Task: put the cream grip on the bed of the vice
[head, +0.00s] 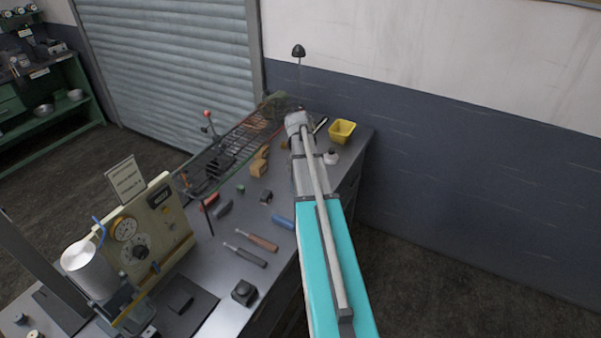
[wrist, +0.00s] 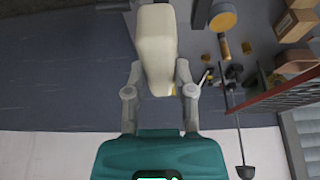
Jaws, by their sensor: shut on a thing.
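The cream grip (wrist: 156,45) is a pale, rounded, elongated block in the wrist view. My gripper (wrist: 159,80) is shut on it, with one grey finger on each side and the grip extending out beyond the fingers. In the head view my arm reaches over the far end of the bench, and its links hide the gripper and the grip. I cannot make out the vice or its bed for certain in either view.
The grey bench (head: 213,257) carries a gauge machine (head: 138,243), a wire rack (head: 240,140), brown wooden blocks (head: 259,162), a blue cylinder (head: 283,222), two handled tools and a dark block (head: 243,292). A yellow bin (head: 342,131) stands right of my arm, near the wall.

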